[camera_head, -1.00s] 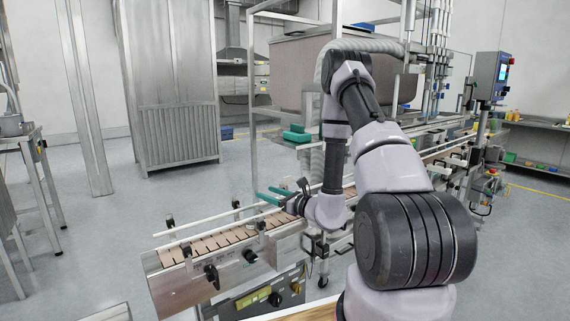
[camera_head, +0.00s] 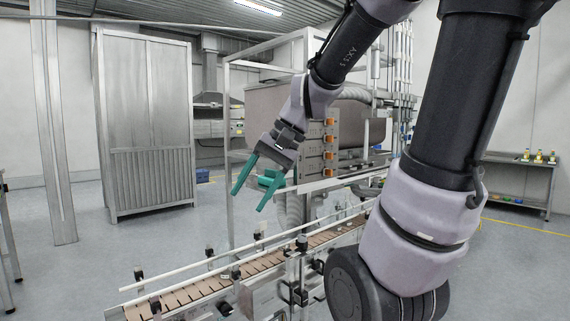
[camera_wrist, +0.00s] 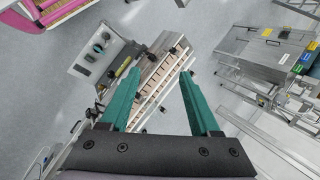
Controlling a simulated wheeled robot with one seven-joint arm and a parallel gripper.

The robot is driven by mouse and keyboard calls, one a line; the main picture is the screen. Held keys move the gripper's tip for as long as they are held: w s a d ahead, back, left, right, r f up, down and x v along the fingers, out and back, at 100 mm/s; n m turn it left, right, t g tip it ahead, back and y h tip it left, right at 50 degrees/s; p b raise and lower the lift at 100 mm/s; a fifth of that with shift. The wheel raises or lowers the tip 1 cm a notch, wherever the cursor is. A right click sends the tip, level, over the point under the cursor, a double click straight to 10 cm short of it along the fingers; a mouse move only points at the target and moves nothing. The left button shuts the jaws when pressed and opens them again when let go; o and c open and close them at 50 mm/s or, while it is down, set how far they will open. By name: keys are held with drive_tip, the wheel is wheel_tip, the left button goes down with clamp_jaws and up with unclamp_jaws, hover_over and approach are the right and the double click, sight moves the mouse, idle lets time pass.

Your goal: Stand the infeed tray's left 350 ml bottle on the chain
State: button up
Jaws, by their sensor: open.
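My gripper (camera_head: 251,183) is open and empty, its two green fingers spread above and behind the conveyor chain in the head view. In the wrist view the gripper (camera_wrist: 160,88) shows the same spread fingers with the conveyor far below between them. The chain (camera_head: 190,289) is a run of tan slats between rails; it also shows in the wrist view (camera_wrist: 158,83). No slat between the near end and the middle bears a bottle that I can make out. The infeed tray and its left 350 ml bottle cannot be made out in either current view.
White guide rails (camera_head: 215,269) run along the conveyor on dark posts. A steel cabinet (camera_head: 148,120) stands at the back left. The filler's hopper (camera_head: 270,105) and frame stand behind the conveyor. A bench (camera_head: 518,168) with small bottles is far right.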

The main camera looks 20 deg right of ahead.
drive_tip(key=s+d+r+n+t+h, duration=0.1)
drive_tip(key=s+d+r+t+h, duration=0.1)
drive_tip(key=d+r+t+h, duration=0.1)
drive_tip(key=d+r+t, duration=0.1)
drive_tip(key=d+r, duration=0.1)
drive_tip(key=d, duration=0.1)
drive_tip(key=shift+s+d+r+n+t+h, duration=0.2)
drive_tip(key=shift+r+n+t+h, duration=0.1)
drive_tip(key=shift+r+n+h, duration=0.1)
drive_tip(key=shift+c, duration=0.3)
